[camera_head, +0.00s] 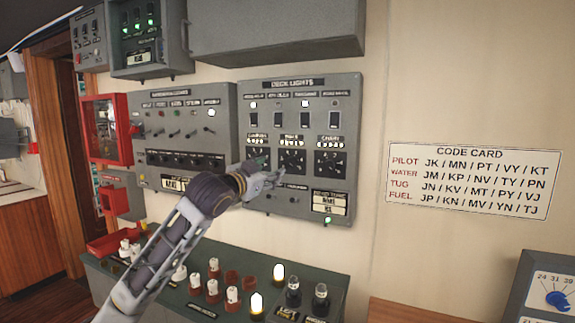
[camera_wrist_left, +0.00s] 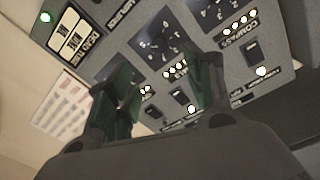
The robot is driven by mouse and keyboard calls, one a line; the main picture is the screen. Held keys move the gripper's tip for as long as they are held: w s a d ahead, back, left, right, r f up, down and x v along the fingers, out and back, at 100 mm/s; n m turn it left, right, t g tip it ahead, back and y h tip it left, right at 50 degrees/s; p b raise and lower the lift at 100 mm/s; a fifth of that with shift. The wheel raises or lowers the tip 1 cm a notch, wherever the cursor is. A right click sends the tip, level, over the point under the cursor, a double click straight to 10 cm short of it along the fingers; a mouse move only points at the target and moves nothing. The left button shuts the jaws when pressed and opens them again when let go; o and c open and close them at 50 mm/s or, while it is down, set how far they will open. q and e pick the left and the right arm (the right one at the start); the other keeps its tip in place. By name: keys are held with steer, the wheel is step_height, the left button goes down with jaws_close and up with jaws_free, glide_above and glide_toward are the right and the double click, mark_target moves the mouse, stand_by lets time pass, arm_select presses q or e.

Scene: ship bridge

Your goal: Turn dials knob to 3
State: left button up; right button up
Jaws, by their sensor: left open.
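The deck lights panel (camera_head: 312,95) on the wall carries a row of dark square dials: a left dial (camera_head: 258,154) partly hidden by my gripper, a middle dial (camera_head: 292,161) and a right dial (camera_head: 330,162). My left gripper (camera_head: 272,178) is open in front of the panel, just below the left and middle dials. In the left wrist view, a dial (camera_wrist_left: 158,42) shows beyond and between the spread fingers (camera_wrist_left: 165,72). I cannot tell whether they touch anything. My right gripper is not in view.
Another switch panel (camera_head: 185,120) adjoins on the left. A green console (camera_head: 200,300) with lit lamps and white plugs lies below. A code card (camera_head: 472,180) hangs on the right wall. A blue knob (camera_head: 557,298) is on a box at lower right.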

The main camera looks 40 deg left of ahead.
arm_select(q)
steer(key=w, duration=0.1)
steer(key=p, duration=0.2)
glide_toward(289, 163)
steer(key=shift+w, duration=1.3)
steer(key=shift+w+a+r, duration=0.1)
steer(key=shift+w+a, duration=0.6)
steer(key=shift+w, duration=0.25)
steer(key=shift+w+p, duration=0.25)
steer(key=shift+p, duration=0.05)
steer(key=shift+p+x, duration=0.5)
steer(key=shift+x, duration=0.9)
steer(key=shift+w+a, duration=0.15)
steer(key=shift+w, duration=0.25)
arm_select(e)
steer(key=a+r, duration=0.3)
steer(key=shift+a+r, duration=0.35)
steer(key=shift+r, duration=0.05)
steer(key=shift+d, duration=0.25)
